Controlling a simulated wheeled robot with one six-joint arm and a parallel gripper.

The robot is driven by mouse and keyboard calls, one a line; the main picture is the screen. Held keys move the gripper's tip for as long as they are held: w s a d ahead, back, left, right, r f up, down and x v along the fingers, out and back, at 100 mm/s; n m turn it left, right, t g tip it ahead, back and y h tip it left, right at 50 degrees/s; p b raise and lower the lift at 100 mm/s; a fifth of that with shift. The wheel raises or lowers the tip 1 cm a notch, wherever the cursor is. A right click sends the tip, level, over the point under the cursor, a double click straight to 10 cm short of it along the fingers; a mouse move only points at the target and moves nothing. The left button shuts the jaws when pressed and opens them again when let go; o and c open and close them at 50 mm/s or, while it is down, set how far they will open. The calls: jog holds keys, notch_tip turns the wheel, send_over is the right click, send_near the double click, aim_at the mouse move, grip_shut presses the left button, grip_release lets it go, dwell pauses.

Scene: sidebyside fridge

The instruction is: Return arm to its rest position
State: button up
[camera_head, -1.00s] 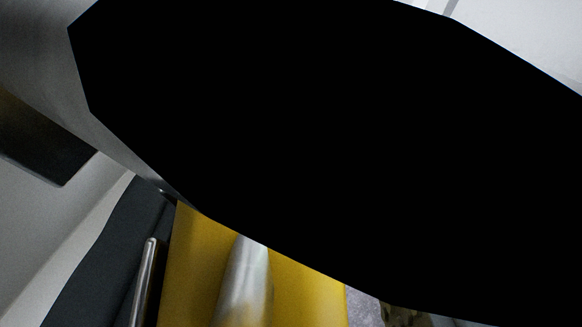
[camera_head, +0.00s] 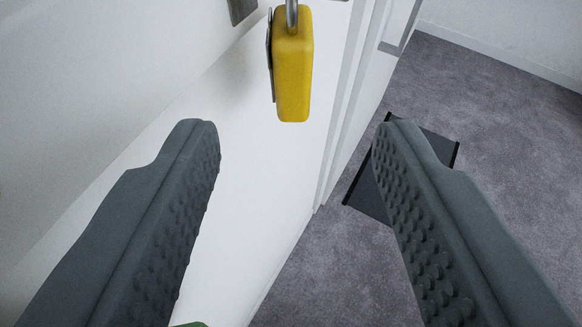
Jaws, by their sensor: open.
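My gripper (camera_head: 296,130) is in view, with its two dark grey, studded fingers spread wide apart. Nothing is between the fingers. The left finger is in front of a white panel, and the right finger is in front of the grey floor and part of a dark mat.
A yellow object (camera_head: 293,70) hangs from a metal bar at the top, beside a white panel (camera_head: 250,190). White frame edges (camera_head: 350,100) stand right of it. A dark mat (camera_head: 370,190) lies on grey carpet (camera_head: 510,150), which is otherwise clear. A green edge (camera_head: 190,324) shows at the bottom.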

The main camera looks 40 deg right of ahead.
jog(key=s+a+f+n+t+y, duration=0.2)
jog(key=s+a+f+y, duration=0.1)
jog(key=s, duration=0.6)
jog(key=s+a+f+n+t+y, duration=0.2)
jog(key=s+a, duration=0.3)
jog(key=s, duration=0.4)
jog(key=s+a+f+n+t+y, duration=0.3)
jog(key=s+a+f+n, duration=0.1)
jog(key=s, duration=0.5)
jog(key=shift+s+a+y, duration=0.25)
jog(key=shift+s+y, duration=0.05)
jog(key=shift+c, duration=0.5)
